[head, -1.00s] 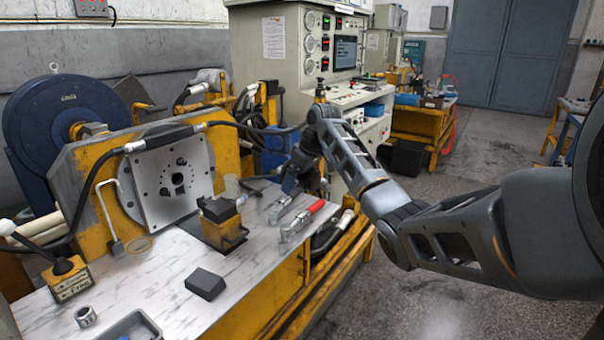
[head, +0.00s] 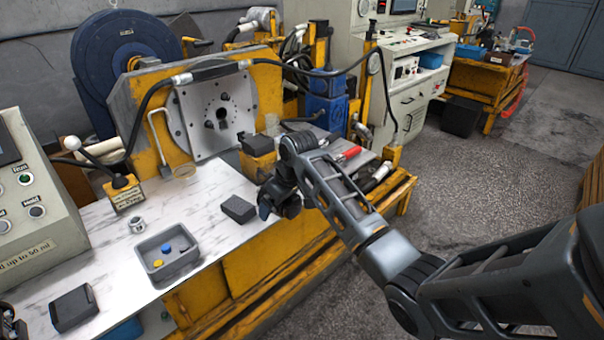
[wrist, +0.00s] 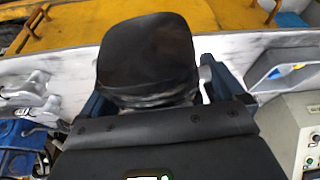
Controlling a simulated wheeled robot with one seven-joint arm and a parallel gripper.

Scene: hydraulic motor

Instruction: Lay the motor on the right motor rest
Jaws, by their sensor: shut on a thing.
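My gripper (head: 268,203) is over the front edge of the white bench in the head view. In the wrist view its blue fingers (wrist: 152,92) are on both sides of a dark, rounded body, the motor (wrist: 147,50), which it holds. In the head view the motor cannot be told apart from the dark hand. Two dark grey blocks, which look like the motor rests, lie on the bench: the right one (head: 238,209) just left of my gripper, the left one (head: 73,308) near the front left. Nothing lies on either block.
A grey tray (head: 146,245) with blue and yellow pieces lies between the blocks, with a metal ring (head: 137,225) behind it. A lever box (head: 126,192), a control panel (head: 30,195) and a plate with a central hole (head: 200,132) border the bench. A yellow-black block (head: 258,155) stands behind my gripper.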

